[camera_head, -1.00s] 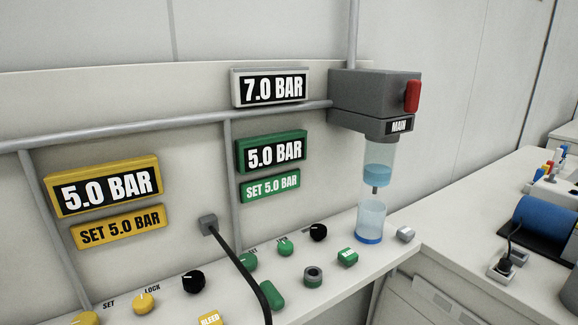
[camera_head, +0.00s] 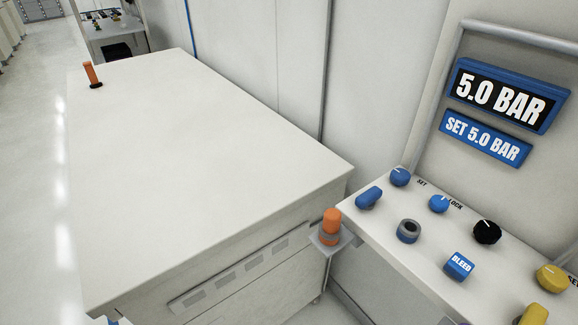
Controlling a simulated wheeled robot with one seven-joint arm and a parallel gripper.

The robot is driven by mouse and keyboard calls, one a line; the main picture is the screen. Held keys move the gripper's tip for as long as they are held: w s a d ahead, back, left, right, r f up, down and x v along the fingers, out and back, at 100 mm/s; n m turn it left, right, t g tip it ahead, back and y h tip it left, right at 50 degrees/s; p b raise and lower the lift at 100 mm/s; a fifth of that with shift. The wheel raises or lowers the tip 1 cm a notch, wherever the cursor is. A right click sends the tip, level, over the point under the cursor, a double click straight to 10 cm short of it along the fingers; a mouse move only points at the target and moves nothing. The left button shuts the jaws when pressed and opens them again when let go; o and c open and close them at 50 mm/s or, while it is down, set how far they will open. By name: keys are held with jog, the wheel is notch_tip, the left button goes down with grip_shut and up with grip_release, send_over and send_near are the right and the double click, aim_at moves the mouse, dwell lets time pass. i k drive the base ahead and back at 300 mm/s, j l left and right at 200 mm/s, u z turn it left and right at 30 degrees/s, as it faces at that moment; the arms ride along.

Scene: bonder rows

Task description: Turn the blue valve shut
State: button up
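My gripper is not in view.
A black knob (camera_head: 487,232) and a yellow knob (camera_head: 552,278) sit further right on the ledge. An orange-topped post (camera_head: 331,226) stands on a small bracket by the ledge's left end. A large white cabinet (camera_head: 200,150) fills the left. Open floor (camera_head: 38,200) lies beyond it.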

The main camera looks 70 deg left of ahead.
aim_at(366, 200)
jog(key=u, duration=1.35)
jog(key=k+u, duration=0.2)
